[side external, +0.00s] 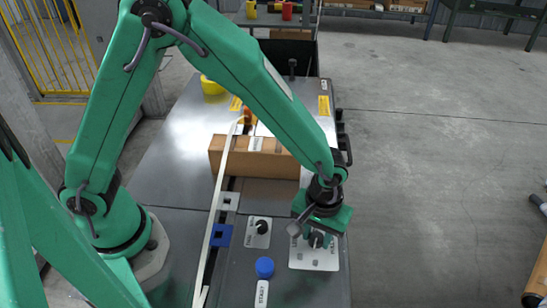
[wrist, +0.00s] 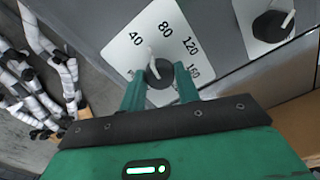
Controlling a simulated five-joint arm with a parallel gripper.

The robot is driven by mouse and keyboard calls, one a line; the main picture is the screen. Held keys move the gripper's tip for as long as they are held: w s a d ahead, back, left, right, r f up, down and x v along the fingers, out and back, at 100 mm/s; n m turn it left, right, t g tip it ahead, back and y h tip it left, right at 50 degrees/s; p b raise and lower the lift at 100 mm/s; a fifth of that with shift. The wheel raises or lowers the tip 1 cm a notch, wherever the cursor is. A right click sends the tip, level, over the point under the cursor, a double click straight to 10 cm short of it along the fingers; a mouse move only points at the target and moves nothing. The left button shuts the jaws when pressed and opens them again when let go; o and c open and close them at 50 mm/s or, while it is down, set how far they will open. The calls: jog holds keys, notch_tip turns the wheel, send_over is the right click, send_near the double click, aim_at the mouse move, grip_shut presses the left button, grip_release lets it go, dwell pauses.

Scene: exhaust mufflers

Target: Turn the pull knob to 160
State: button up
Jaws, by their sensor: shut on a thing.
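The dark round knob with a white pointer (wrist: 160,75) sits on a pale dial plate (wrist: 122,48) marked 40, 80, 120 and 160. In the wrist view the pointer aims between 40 and 80. My gripper (wrist: 161,84) has a finger on either side of the knob and is shut on it. In the side view my gripper (side external: 318,232) points down over the same plate (side external: 325,262), and the knob is mostly hidden by it.
A second black knob on a pale plate (side external: 262,227) stands to the left, also in the wrist view (wrist: 272,25). A blue button (side external: 264,267) is in front of it. A cardboard box (side external: 232,160) lies behind on the bench. A yellow round object (side external: 212,85) is farther back.

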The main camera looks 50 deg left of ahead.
jog(key=m, duration=1.2)
jog(key=shift+m, duration=0.3)
jog(key=m, duration=1.2)
jog(key=o, duration=1)
jog(key=shift+r, duration=0.15)
